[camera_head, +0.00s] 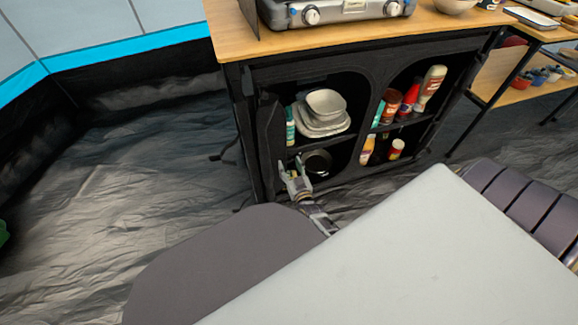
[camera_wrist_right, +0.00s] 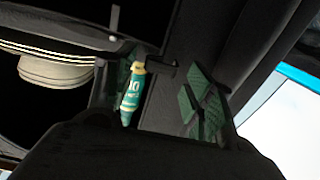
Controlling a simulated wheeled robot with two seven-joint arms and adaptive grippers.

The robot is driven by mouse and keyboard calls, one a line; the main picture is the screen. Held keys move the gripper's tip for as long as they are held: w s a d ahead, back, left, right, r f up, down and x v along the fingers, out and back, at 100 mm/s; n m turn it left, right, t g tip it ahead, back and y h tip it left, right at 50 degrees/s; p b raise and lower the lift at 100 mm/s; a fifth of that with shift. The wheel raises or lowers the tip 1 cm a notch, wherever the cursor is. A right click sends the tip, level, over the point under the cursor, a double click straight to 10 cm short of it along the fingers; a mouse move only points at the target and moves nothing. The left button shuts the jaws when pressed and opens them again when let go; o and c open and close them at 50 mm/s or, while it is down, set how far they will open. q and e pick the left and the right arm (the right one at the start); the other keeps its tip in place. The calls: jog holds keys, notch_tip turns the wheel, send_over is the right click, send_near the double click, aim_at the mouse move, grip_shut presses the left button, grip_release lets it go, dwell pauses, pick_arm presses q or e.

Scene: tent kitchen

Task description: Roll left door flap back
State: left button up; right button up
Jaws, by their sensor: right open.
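The black camp cupboard (camera_head: 300,75) has two arched openings. A dark strip of fabric (camera_head: 268,130) hangs along the left edge of the left opening; it seems to be the left door flap, and I cannot tell how far it is rolled. My right gripper (camera_head: 291,168) is open and low in front of the left opening. In the right wrist view the gripper (camera_wrist_right: 155,100) has its green pads apart. A dark upright panel (camera_wrist_right: 162,85) and a green bottle (camera_wrist_right: 133,92) show between them; contact with either cannot be made out. My left gripper is not in view.
Stacked pale dishes (camera_head: 322,112) and a dark pot (camera_head: 317,162) fill the left opening. Sauce bottles (camera_head: 430,88) stand in the right one. A stove (camera_head: 340,10) sits on the wooden top (camera_head: 228,30). Groundsheet (camera_head: 150,170) left of the cupboard is clear.

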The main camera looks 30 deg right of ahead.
jog(key=shift+w+d, duration=0.2)
jog(key=shift+w, duration=0.5)
jog(key=shift+c, duration=0.2)
grip_shut()
